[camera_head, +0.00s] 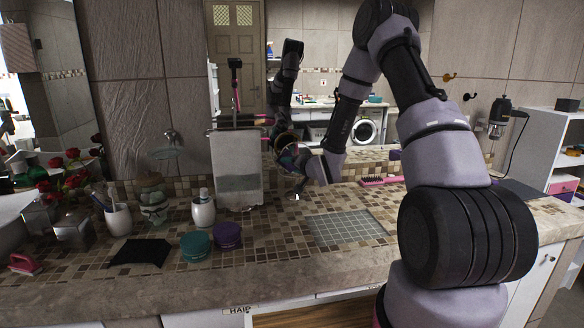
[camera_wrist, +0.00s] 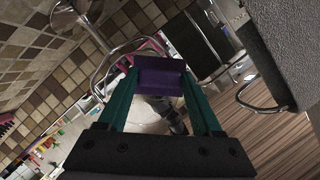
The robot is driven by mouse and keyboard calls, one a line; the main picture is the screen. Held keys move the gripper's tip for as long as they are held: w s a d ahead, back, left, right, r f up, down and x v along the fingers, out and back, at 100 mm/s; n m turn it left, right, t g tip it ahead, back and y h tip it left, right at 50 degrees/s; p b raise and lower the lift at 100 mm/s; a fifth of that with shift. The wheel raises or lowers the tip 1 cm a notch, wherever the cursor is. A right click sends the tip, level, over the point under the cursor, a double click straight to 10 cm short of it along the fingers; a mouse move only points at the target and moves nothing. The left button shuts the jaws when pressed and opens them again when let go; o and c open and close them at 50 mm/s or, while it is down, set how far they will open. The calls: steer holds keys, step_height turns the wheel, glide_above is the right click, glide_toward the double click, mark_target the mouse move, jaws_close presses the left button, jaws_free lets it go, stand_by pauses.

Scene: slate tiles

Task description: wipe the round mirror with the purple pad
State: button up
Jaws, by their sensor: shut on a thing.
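The purple pad (camera_wrist: 160,76) is a small block held between the teal fingers of my gripper (camera_wrist: 162,92) in the wrist view. The round mirror (camera_head: 284,141) stands on the counter on a small foot, below and left of my forearm in the head view. Its thin shiny rim (camera_wrist: 112,57) shows behind the fingers in the wrist view, and its glass reflects dark arm parts. My gripper (camera_head: 291,160) is at the mirror, partly covering it. The pad overlaps the rim in the wrist view; I cannot tell whether it touches the glass. The pad is not clear in the head view.
A grid mat (camera_head: 345,229) is bare. A pink brush (camera_head: 382,181) lies right.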

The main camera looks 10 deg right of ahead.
steer(key=shift+w, duration=0.85)
steer(key=shift+d, duration=3.75)
steer(key=shift+a, duration=3.8)
steer(key=shift+s, duration=0.1)
steer(key=shift+s, duration=2.95)
